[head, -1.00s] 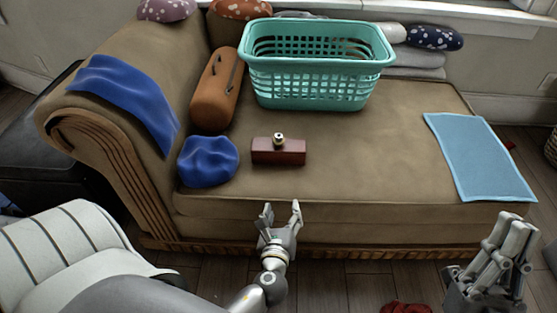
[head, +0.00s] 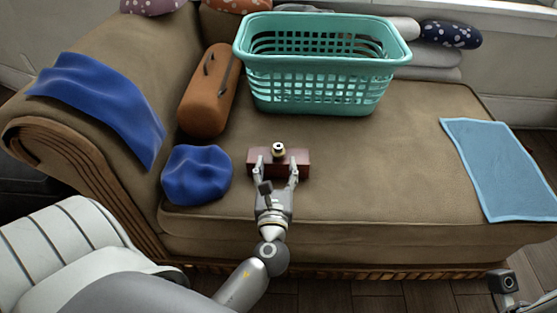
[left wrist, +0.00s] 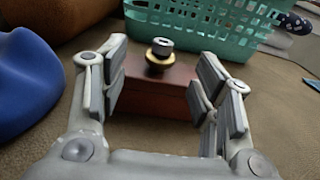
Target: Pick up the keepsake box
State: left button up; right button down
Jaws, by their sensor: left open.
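The keepsake box is a small dark red-brown box (head: 303,158) with a round brass and dark knob on its lid. It sits on the tan chaise seat. My left gripper (head: 276,172) is open at the box's near side, with its fingers spread toward the left and right of the knob. In the left wrist view the box (left wrist: 160,100) lies ahead, between and just beyond the open fingers (left wrist: 158,88). I cannot tell whether the fingers touch it. The right gripper is not clearly visible; only a part of my right arm shows at the lower right corner.
A teal laundry basket (head: 315,85) stands behind the box. An orange-brown bag (head: 208,95) and a crumpled blue cloth (head: 196,174) are on the left. A light blue cloth (head: 500,165) lies at the right. The seat between box and light blue cloth is clear.

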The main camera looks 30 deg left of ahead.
aim_at(278, 150)
pick_arm(q)
jog(key=b+x, duration=0.1)
jog(key=x, duration=0.6)
jog(key=shift+w+r, duration=0.2)
jog(key=shift+w, duration=0.1)
jog(key=shift+c, duration=0.5)
grip_shut()
